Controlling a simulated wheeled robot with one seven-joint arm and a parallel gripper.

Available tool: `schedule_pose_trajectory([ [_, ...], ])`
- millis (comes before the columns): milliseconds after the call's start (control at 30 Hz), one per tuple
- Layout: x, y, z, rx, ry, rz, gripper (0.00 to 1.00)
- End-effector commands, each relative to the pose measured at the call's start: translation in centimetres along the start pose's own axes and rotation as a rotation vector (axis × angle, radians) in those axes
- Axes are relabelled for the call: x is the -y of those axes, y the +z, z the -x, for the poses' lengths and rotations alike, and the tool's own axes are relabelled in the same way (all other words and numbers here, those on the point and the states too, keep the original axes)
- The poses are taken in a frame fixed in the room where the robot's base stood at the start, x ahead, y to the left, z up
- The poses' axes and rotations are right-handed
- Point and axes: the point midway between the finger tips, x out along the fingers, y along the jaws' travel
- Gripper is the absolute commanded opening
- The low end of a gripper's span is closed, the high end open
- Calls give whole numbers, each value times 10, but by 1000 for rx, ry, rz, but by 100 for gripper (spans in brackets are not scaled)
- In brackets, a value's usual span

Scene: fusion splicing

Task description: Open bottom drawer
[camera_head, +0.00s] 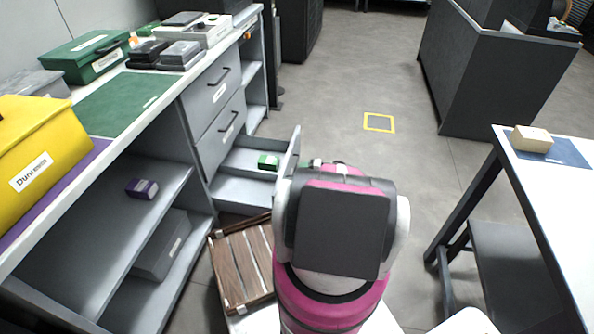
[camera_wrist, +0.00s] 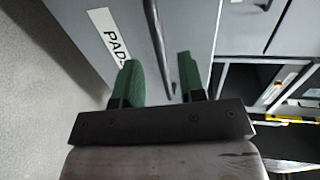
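The bottom drawer (camera_head: 240,189) of the grey cabinet is pulled out in the head view, below two shut drawers. Its front panel (camera_head: 288,154) stands out to the right, partly hidden by my arm. A small green box (camera_head: 267,161) lies inside it. In the wrist view, a grey drawer front (camera_wrist: 90,40) has a white label reading "PAD…" and a dark bar handle (camera_wrist: 156,40). My gripper (camera_wrist: 160,78) has two green fingertips, spread apart. The handle's end lies between them in the picture; I see no finger pressed on it.
Two shut drawers (camera_head: 218,138) with black handles are above the open one. A wooden slatted crate (camera_head: 240,262) stands on the left of my arm. Open shelves hold a purple box (camera_head: 142,188). A white table (camera_head: 560,215) is at right. The floor beyond is clear.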

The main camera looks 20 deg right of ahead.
Motion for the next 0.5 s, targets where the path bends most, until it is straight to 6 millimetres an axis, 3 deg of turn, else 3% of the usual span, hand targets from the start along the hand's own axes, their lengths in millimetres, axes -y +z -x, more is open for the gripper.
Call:
schedule_pose_trajectory([
  [200, 0, 0, 39, -2, 1, 0, 37],
  [500, 0, 0, 62, 0, 1, 0, 37],
])
